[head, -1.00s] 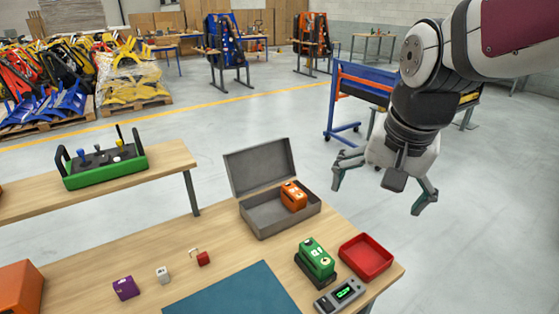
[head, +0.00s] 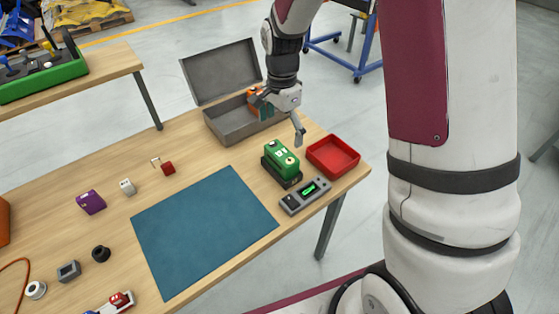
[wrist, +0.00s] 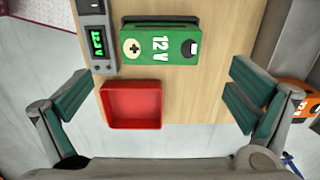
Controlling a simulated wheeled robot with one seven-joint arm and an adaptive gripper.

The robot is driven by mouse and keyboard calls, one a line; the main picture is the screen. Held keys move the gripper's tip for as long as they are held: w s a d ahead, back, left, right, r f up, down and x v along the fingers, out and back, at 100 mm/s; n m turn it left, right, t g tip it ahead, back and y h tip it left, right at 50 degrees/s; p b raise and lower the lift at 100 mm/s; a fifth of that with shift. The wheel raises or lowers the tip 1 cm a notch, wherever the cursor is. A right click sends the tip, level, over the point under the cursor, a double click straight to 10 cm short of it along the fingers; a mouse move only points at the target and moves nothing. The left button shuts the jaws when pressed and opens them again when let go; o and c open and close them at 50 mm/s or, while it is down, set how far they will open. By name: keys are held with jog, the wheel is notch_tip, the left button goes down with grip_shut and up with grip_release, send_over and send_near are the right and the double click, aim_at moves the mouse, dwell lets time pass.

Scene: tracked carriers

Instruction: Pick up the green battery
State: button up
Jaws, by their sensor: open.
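The green battery (head: 281,158) stands upright on a dark base near the right end of the wooden table. In the wrist view the green battery (wrist: 160,46) lies at the top centre, with a "12 V" label and a plus mark facing the camera. My gripper (head: 284,116) is open and empty, above the table's far right part, beyond the battery in the head view. In the wrist view the fingers of my gripper (wrist: 155,102) are wide apart, one on each side, with the battery further up the picture between their lines.
A red tray (head: 333,157) is right of the battery, and a grey meter (head: 305,196) with a lit display is in front. An open grey case (head: 222,125) holding an orange battery (head: 254,101) stands behind. A blue mat (head: 205,232) lies left.

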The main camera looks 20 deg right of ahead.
aim_at(281, 152)
notch_tip(281, 152, down, 10)
jog(key=shift+f+p, duration=0.1)
jog(key=shift+p, duration=0.3)
jog(key=shift+w, duration=0.1)
jog(key=c, duration=1.7)
